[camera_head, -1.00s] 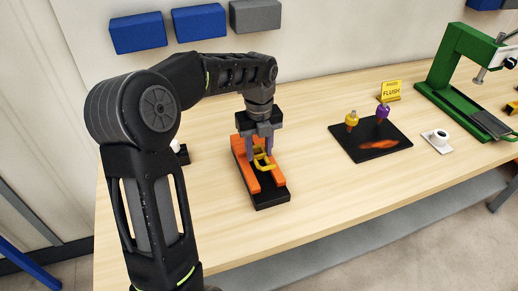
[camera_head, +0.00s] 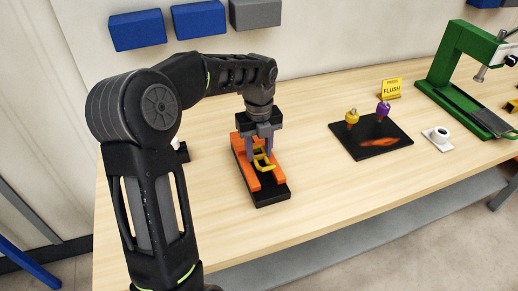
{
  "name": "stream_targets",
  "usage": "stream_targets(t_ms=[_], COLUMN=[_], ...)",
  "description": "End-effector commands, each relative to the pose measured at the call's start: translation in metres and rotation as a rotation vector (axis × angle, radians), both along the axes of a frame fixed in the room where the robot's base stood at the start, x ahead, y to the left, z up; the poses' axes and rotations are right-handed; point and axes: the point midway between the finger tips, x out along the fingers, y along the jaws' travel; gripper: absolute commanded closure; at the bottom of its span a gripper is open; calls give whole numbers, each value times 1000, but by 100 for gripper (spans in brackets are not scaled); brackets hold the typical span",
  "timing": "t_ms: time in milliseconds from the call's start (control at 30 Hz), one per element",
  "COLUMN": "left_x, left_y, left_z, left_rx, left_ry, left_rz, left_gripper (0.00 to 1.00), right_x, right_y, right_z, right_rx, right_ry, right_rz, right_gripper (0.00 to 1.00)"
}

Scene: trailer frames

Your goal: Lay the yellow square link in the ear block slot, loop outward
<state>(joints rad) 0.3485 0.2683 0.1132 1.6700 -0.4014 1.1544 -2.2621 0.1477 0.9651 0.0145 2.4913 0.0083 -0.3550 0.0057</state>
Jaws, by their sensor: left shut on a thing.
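The yellow square link (camera_head: 266,167) shows as a small yellow loop at my left gripper (camera_head: 262,155), which points down and is shut on it. The loop side faces the front of the table. The gripper and link are over the ear block, a black base (camera_head: 271,198) with orange rails (camera_head: 250,177) along its two sides. The link sits between the rails, low over the slot. I cannot tell whether it touches the slot floor, and the fingers hide its back part. My right gripper is not in view.
To the right lies a black mat (camera_head: 350,152) with a yellow-topped piece (camera_head: 352,117), a purple-topped piece (camera_head: 383,109) and an orange patch. A yellow FLUSH sign (camera_head: 391,88), a white pad (camera_head: 437,145) and a green press (camera_head: 455,50) stand beyond. Table between block and mat is clear.

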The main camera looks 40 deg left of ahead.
Motion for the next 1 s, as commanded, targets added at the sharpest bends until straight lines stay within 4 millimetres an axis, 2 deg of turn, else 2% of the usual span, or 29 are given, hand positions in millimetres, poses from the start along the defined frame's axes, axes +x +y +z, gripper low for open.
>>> stream_targets(t_ms=[567, 600, 867, 1000], left_x=[0, 0, 0, 0], left_y=[0, 0, 0, 0], left_z=[-15, -15, -14, -14], left_rx=[0, 0, 0, 0], left_ry=[0, 0, 0, 0], left_rz=[0, 0, 0, 0], left_gripper=[100, 60, 38, 37], right_x=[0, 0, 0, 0], right_y=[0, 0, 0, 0], right_z=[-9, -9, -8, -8], right_rx=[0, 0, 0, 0], right_ry=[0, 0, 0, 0], right_rz=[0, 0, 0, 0], right_gripper=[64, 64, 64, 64])
